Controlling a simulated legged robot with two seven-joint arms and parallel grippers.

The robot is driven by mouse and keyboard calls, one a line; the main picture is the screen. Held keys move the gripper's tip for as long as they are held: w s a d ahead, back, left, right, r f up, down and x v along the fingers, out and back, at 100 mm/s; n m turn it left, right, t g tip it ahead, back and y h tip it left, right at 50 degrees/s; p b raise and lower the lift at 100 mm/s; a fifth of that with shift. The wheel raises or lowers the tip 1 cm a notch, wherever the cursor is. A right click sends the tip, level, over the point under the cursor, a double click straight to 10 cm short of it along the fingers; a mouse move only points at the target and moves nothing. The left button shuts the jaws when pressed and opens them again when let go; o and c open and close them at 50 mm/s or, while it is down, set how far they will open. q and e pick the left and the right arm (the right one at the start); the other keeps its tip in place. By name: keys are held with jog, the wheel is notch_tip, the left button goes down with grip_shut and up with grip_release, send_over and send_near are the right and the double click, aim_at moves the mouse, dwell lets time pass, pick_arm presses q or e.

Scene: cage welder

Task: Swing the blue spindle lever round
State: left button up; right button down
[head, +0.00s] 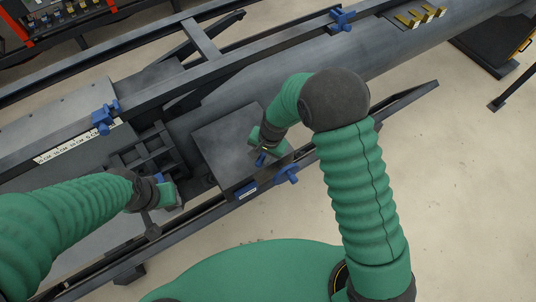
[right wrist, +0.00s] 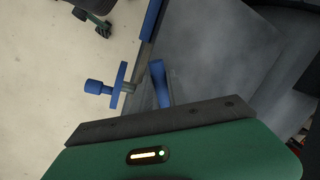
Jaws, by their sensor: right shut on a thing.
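A short blue lever (head: 261,159) stands at the right end of the grey box-shaped block. It also shows in the right wrist view (right wrist: 160,84), upright just beyond my gripper's dark front edge. My right gripper (head: 262,150) is over that end of the block, shut on the blue lever; its fingertips are mostly hidden. A blue hand knob (head: 287,173) sits beside it on the front rail, and in the right wrist view (right wrist: 105,87) it is left of the lever. My left gripper (head: 166,194) is low at the left by the front rail; its jaws are unclear.
The grey block (head: 225,140) sits between long dark rails. More blue clamps are on the back rail, one at the left (head: 105,117) and one at the top (head: 341,19). Yellow brackets (head: 420,16) are at the upper right.

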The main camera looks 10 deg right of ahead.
jog(key=w+a+m+p, duration=0.1)
jog(key=a+m, duration=0.1)
jog(key=m, duration=0.1)
jog(key=shift+w+r+m+t+p, duration=0.3)
jog(key=shift+w+t+p, duration=0.05)
jog(key=shift+w+t, duration=0.05)
jog(key=shift+w+a+m+h+p, duration=0.4)
jog(key=shift+w+m+p, duration=0.1)
jog(key=shift+m, duration=0.5)
jog(key=shift+w+a+f+m+p, duration=0.1)
jog(key=shift+w+m+p, duration=0.25)
jog(key=shift+m, duration=0.25)
jog(key=c, duration=1.5)
grip_release()
jog(key=shift+o, duration=1)
jog(key=shift+a+f, duration=0.1)
jog(key=shift+s, duration=0.1)
